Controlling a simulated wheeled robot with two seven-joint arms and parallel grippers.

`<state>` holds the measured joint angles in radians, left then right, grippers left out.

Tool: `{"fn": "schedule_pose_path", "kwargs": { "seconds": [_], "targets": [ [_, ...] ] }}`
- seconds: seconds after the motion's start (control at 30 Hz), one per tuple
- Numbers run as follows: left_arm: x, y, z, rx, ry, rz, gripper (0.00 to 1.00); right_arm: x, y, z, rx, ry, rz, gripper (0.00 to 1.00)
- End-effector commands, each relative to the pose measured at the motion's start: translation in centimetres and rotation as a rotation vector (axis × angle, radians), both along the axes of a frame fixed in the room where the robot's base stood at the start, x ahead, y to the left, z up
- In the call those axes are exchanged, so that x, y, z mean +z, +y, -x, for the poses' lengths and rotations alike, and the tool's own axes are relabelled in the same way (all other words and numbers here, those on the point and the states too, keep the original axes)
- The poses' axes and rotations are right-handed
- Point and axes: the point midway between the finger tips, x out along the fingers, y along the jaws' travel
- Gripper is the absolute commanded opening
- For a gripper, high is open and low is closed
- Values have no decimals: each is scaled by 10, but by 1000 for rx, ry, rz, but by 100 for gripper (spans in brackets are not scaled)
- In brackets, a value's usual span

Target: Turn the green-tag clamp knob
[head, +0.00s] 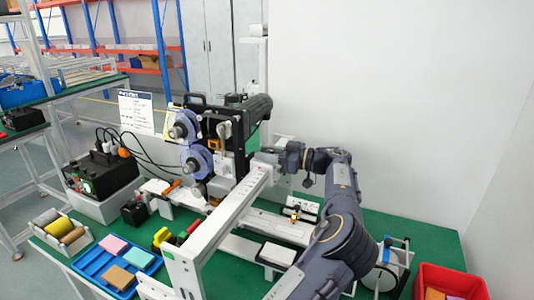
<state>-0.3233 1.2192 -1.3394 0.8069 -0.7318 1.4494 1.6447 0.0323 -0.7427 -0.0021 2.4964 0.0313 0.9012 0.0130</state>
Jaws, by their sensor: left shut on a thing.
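My left gripper (262,158) reaches in from the right, at the machine's right side. It is shut on a small part there, which appears to be the clamp knob. The fingers and the machine hide most of that part, so its turn angle cannot be read. My right gripper is not in view.
A white frame rail (228,215) crosses in front of the machine. A blue tray (117,262) with coloured blocks lies at front left. A black control box (100,172) with cables stands at left. A red bin (450,281) is at the right edge. A white wall rises behind.

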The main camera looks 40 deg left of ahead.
Motion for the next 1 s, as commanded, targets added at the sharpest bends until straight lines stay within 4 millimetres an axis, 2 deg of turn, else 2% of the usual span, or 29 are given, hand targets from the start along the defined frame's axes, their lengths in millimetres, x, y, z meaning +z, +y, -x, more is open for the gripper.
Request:
{"fn": "schedule_pose_path", "kwargs": {
  "seconds": [0.07, 0.1, 0.23, 0.57, 1.0],
  "targets": [
    [2, 0, 0, -1, -1, -3, 12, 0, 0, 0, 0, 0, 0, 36],
    [2, 0, 0, -1, -1, -3, 38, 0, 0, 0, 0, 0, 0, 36],
    [1, 0, 0, -1, -1, -3, 55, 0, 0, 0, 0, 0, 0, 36],
    [0, -4, -2, -2, 0, -2, 55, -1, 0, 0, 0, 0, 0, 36],
    [0, -66, -24, -3, -1, -3, 55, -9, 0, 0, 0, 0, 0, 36]
  ]
}}
